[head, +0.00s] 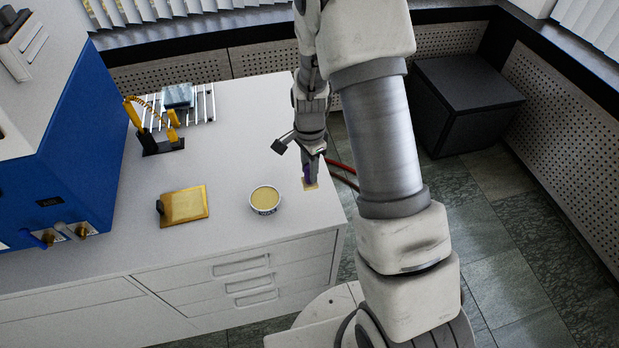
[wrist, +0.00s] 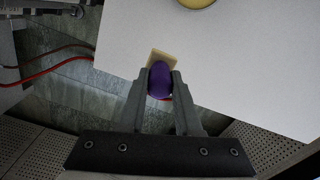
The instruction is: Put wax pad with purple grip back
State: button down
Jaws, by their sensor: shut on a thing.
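The wax pad (head: 311,187) has a purple grip (wrist: 160,80) and a tan pad (wrist: 162,57) below it. My gripper (head: 308,172) is shut on the purple grip, near the right edge of the white bench. In the wrist view the fingers (wrist: 159,92) sit on both sides of the grip. I cannot tell whether the pad touches the bench top. A white bowl with yellow content (head: 265,199) stands on the bench to the left of the pad. Its edge also shows at the top of the wrist view (wrist: 196,3).
A gold plate with a dark knob (head: 186,206) lies left of the bowl. A black stand with a yellow coiled tool (head: 160,140), a slatted rack (head: 204,103) and a blue machine (head: 70,150) are farther left. Red cables (wrist: 50,70) show beside the bench edge.

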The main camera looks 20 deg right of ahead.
aim_at(308, 186)
jog(key=shift+f, duration=2.05)
jog(key=shift+f, duration=0.1)
jog(key=c, duration=0.6)
grip_release()
